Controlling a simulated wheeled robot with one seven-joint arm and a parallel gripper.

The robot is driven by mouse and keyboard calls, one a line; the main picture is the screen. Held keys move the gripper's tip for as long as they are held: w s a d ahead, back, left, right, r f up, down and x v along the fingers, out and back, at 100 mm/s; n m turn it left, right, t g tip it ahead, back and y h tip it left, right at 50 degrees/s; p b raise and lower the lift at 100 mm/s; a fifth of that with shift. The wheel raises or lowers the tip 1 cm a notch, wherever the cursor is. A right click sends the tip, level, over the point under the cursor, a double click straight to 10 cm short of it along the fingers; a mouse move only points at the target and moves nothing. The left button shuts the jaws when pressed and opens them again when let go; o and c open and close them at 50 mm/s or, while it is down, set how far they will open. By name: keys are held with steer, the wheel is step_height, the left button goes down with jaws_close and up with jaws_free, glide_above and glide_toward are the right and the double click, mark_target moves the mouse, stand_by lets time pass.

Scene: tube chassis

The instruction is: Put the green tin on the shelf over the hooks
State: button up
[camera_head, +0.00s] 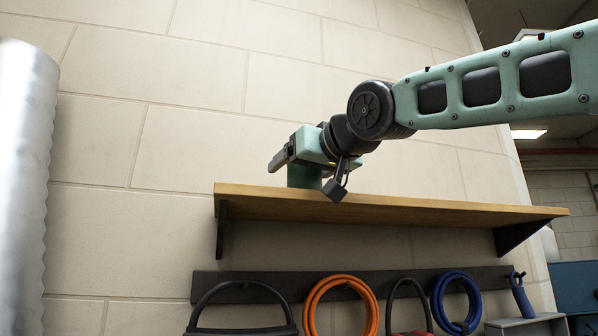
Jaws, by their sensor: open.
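The wooden shelf (400,212) is fixed to the wall above a dark rail with hooks (405,281). The green tin (303,177) is at the left part of the shelf, seen from below; it looks upright, and its base meets the shelf's top edge in the picture. My gripper (308,172) is above and around the tin, with one finger to its left and one to its right. The jaws are open. The gripper body hides the tin's top, and I cannot tell whether a finger touches it.
Below the shelf hang a black loop (240,287), an orange coil (340,281) and a blue coil (457,276). A shiny metal column (24,190) stands at the far left. Dark brackets hold the shelf at both ends. The shelf's right part looks clear.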

steer(key=b+v, duration=0.4)
steer(key=v, duration=0.7)
steer(key=shift+s+b, duration=0.2)
steer(key=shift+b, duration=0.2)
steer(key=shift+d, duration=0.1)
